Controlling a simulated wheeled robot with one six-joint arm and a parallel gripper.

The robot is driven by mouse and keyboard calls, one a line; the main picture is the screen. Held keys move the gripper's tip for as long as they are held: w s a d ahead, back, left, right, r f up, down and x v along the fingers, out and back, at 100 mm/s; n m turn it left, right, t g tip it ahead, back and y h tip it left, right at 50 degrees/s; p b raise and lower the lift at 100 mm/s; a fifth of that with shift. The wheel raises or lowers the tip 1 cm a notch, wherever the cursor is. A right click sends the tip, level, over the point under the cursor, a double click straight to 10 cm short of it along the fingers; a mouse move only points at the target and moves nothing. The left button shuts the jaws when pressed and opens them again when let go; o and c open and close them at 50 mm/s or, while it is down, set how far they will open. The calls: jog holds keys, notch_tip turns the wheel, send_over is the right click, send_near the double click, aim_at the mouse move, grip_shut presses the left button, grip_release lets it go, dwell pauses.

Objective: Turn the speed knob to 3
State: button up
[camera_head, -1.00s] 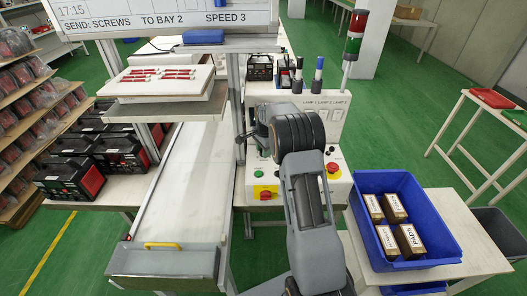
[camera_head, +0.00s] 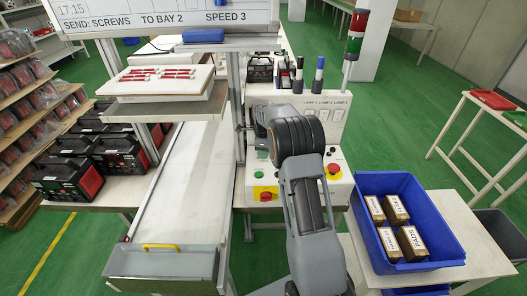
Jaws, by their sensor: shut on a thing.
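My gripper (camera_head: 258,142) is at the left part of this panel, partly covered by my dark wrist. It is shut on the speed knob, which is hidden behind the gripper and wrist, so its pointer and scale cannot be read. The whiteboard (camera_head: 160,14) at the top reads "SEND: SCREWS TO BAY 2 SPEED 3".
The white conveyor (camera_head: 185,180) runs left of the panel, with a metal post (camera_head: 239,100) beside my gripper. A red-green signal tower (camera_head: 355,35) rises behind the panel. A blue bin (camera_head: 432,250) with several boxes stands at right.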

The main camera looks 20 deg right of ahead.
jog(key=shift+w+r, duration=0.15)
dwell(0.4)
jog(key=o, duration=0.8)
jog(key=shift+a, duration=0.1)
jog(key=shift+o, duration=0.6)
notch_tip(320, 180, up, 14)
jog(key=shift+s+a+f+b, duration=0.15)
jog(key=shift+s+f+b, duration=0.05)
jog(key=shift+s+b, duration=0.2)
